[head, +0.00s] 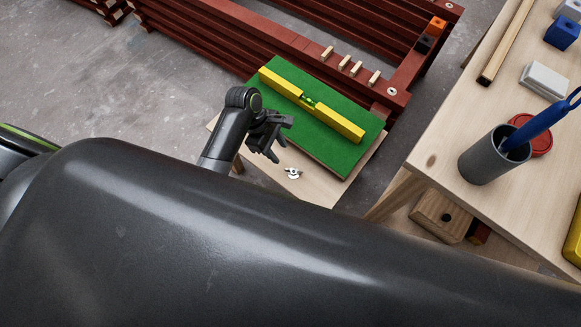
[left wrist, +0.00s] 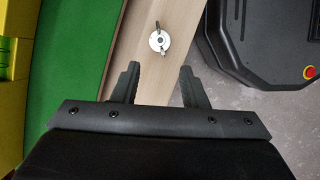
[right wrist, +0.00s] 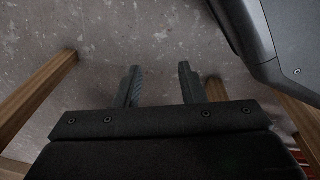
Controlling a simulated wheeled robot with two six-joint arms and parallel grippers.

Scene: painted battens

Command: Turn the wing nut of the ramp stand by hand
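The wing nut (head: 293,173) is a small silvery piece on the bare wooden part of the ramp stand (head: 318,189), beside the green board (head: 340,145). In the left wrist view the wing nut (left wrist: 159,41) shows as a round washer with two wings, beyond my fingertips. My left gripper (head: 273,148) is open and empty, a little to the left of the nut and apart from it. It also shows in the left wrist view (left wrist: 160,77). My right gripper (right wrist: 158,78) is open and empty over the grey floor; it is not seen in the head view.
A yellow spirit level (head: 342,121) lies on the green board. Dark red battens (head: 200,38) stand behind. At right, a wooden table (head: 436,139) holds a grey cup (head: 482,160), a red lid (head: 538,143) and a white block (head: 545,80). My dark arm hides the foreground.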

